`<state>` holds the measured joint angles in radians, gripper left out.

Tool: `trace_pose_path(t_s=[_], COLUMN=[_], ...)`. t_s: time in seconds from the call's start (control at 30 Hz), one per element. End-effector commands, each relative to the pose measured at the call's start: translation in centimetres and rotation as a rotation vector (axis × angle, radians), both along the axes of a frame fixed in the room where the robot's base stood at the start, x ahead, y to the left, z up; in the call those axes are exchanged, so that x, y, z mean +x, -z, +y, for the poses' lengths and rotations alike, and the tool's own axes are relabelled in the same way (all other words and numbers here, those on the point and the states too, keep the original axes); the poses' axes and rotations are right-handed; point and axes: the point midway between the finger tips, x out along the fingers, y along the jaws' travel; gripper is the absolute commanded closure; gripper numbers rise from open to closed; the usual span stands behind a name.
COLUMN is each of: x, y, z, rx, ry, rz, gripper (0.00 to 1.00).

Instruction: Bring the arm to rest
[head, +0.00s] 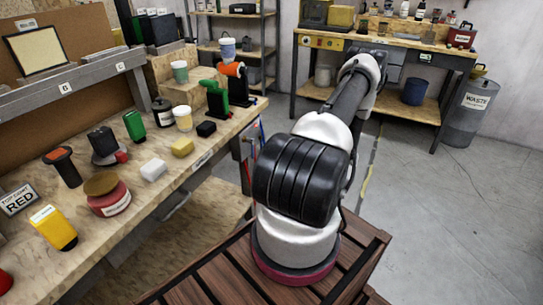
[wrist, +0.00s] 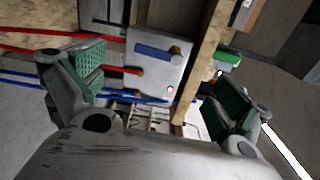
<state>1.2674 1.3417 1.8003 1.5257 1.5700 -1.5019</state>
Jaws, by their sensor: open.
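My arm (head: 335,110) rises from its base on a slatted wooden deck and reaches away toward the back of the room in the head view. My gripper is not clearly seen there. In the wrist view my gripper (wrist: 155,88) is open, its two green-padded fingers wide apart. Nothing is held between them. Beyond the fingers is a grey box (wrist: 157,65) with a blue bar on its front, with red and blue lines beside it. I cannot tell the exact distance to it.
A wooden workbench (head: 135,192) on the left holds several cups, bottles, blocks and tools. A second bench (head: 408,45) stands at the back, with a grey waste bin (head: 470,110) at its right. The concrete floor (head: 450,210) on the right is clear.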

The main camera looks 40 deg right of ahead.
Motion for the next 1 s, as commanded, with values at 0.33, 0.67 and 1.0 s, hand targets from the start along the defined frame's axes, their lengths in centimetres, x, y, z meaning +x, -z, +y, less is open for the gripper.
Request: trace_pose_path(t_s=[0.33,0.67,1.0], x=[0.0,-5.1,-11.5], y=[0.0,2.0,-5.7], z=[0.0,6.5,11.0], rx=[0.024,0.437,0.401], ry=[0.000,-0.214,-0.544], rz=[0.009,0.371,0.860], gripper=[0.00,0.00,0.00])
